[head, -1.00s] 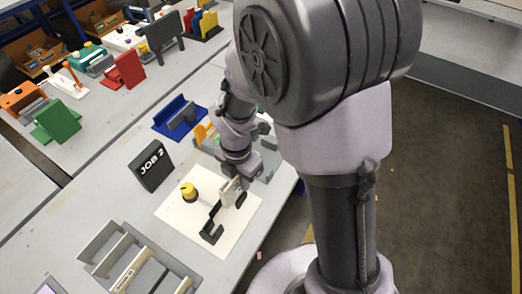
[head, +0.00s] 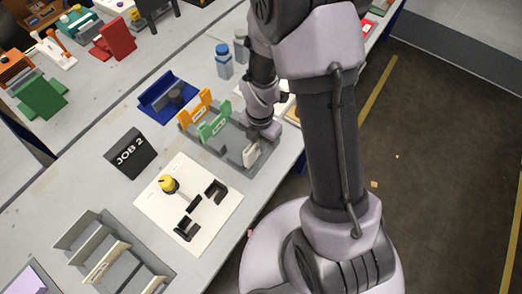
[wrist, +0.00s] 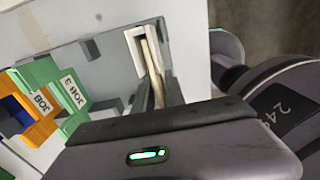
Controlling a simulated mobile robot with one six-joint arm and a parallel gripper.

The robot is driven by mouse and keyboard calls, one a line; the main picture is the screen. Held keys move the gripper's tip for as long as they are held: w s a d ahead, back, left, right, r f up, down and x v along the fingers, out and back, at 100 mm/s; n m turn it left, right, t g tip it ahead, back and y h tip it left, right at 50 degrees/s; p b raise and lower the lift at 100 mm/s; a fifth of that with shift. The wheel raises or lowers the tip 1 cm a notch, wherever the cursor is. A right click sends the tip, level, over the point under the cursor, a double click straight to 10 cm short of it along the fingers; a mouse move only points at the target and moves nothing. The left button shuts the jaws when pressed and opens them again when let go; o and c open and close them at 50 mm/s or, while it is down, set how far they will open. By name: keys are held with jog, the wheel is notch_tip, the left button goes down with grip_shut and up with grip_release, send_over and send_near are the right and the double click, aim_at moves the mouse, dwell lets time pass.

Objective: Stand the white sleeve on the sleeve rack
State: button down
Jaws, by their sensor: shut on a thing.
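The white sleeve (head: 251,153) is between the fingers of my gripper (head: 259,138), over the front right end of the grey sleeve rack (head: 229,149). In the wrist view, my gripper (wrist: 160,92) is shut on the white sleeve (wrist: 135,42), which shows as a hollow, open-ended piece. The rack (wrist: 101,78) lies behind and left of it there. I cannot tell whether the sleeve touches the rack. A green sleeve (head: 214,123) and an orange sleeve (head: 195,108) stand on the rack, left of the white one.
A cream board (head: 218,222) with a yellow-topped knob (head: 168,184) and black holders lies in front. A black JOB 2 sign (head: 130,153), a blue holder (head: 166,97) and a blue-capped bottle (head: 223,62) stand nearby. A grey slotted rack (head: 76,236) is at front left.

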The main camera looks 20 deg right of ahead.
notch_tip(320, 180, down, 4)
jog(key=shift+f+b, duration=0.1)
jog(key=shift+b, duration=0.7)
jog(key=shift+r, duration=0.2)
jog(key=shift+f, duration=0.15)
jog(key=c, duration=1.4)
grip_release()
